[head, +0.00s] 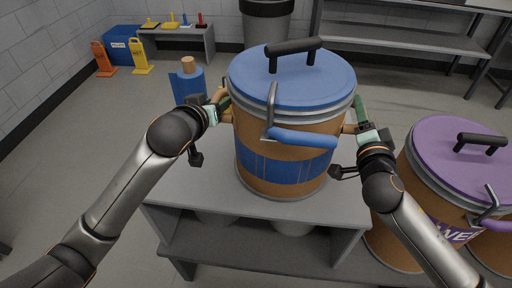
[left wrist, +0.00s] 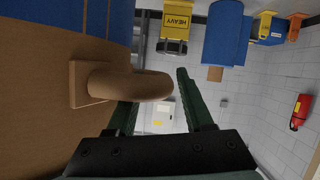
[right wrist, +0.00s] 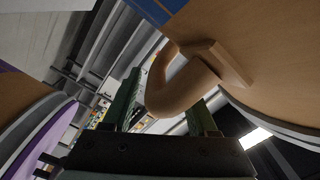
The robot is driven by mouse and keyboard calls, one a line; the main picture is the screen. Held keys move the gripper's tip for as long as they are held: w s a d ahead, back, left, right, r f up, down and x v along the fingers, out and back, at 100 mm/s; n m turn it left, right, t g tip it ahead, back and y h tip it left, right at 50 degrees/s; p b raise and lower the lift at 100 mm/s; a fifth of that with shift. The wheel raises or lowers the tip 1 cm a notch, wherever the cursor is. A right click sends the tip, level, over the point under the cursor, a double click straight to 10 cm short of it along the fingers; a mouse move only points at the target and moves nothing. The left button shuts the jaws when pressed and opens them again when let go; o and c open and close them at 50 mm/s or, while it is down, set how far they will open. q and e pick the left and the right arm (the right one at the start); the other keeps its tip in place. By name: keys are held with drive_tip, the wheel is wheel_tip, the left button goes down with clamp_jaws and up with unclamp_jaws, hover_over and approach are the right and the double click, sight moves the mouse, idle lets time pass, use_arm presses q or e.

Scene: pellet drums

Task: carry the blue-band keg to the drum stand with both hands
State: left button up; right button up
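The blue-band keg (head: 272,166) is tan with a blue lid, a blue band and a clamp lever with a blue grip. It stands upright on a grey table (head: 330,205). My left gripper (head: 215,108) is at its left side; in the left wrist view a tan side handle (left wrist: 135,84) reaches between the spread fingers (left wrist: 158,98). My right gripper (head: 365,122) is at its right side; in the right wrist view the other handle (right wrist: 178,88) lies between the parted fingers (right wrist: 165,112). I cannot tell which piece is the drum stand.
A purple-lidded drum (head: 462,160) stands close on the right. A blue bottle (head: 189,86) is behind my left gripper. A grey bin (head: 266,22) and a metal shelf (head: 410,35) are at the back. Yellow (head: 141,56) and orange signs (head: 103,58) stand far left; floor between is clear.

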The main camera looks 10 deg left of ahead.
use_arm(q)
drive_tip(key=shift+o, duration=0.2)
drive_tip(key=shift+a, duration=0.1)
use_arm(e)
drive_tip(key=shift+d, duration=0.1)
use_arm(q)
drive_tip(key=shift+s+r, duration=0.1)
drive_tip(key=shift+s, duration=0.2)
use_arm(e)
drive_tip(key=shift+s, duration=0.1)
use_arm(q)
drive_tip(key=v, duration=1.1)
use_arm(e)
drive_tip(key=s, duration=1.1)
drive_tip(key=shift+s, duration=0.35)
use_arm(q)
drive_tip(key=shift+s+r, duration=0.1)
